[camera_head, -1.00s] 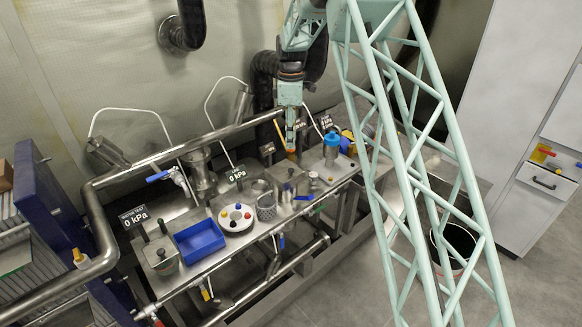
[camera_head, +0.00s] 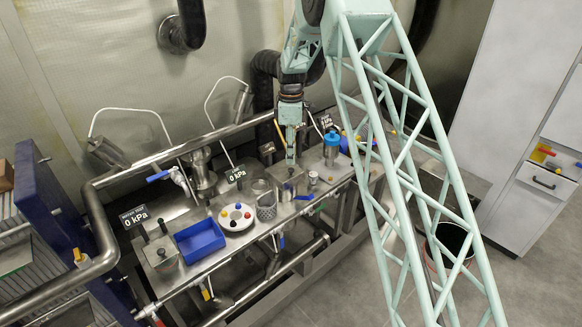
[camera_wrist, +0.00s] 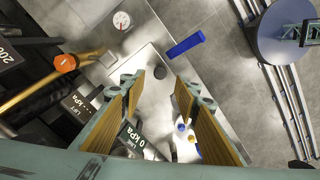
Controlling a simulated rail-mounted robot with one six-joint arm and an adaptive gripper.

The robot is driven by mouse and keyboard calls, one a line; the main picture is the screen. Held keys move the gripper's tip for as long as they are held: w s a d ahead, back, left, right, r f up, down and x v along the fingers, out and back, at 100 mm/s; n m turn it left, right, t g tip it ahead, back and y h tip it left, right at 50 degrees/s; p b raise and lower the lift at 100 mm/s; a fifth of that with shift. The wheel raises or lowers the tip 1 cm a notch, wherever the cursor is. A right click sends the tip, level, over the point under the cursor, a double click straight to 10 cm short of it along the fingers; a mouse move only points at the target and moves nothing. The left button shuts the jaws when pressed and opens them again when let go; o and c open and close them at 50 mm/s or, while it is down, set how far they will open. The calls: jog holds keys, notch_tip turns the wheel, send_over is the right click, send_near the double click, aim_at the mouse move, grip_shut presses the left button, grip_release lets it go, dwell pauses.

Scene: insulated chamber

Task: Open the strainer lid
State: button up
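My gripper (camera_head: 291,162) points down just above a square steel box (camera_head: 288,184) on the bench, seemingly the strainer with its lid on top. In the wrist view my gripper (camera_wrist: 163,92) has its two tan-padded fingers wide apart, with nothing between them. A flat square steel plate (camera_wrist: 150,92), seemingly the lid, lies below the fingers, with a small dark knob (camera_wrist: 160,72) showing in the gap. I cannot tell the exact height of the fingertips above it. In the head view the gripper partly covers the top of the box.
A mesh basket (camera_head: 266,208), a white plate (camera_head: 237,216) with coloured balls and a blue tray (camera_head: 199,240) sit to the left. A blue-topped canister (camera_head: 331,146) stands to the right. A blue bar (camera_wrist: 185,45) and an orange-capped yellow handle (camera_wrist: 65,63) are close by.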

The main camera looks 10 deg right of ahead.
aim_at(291, 169)
jog(key=shift+f, duration=3.2)
jog(key=shift+c, duration=0.3)
grip_shut()
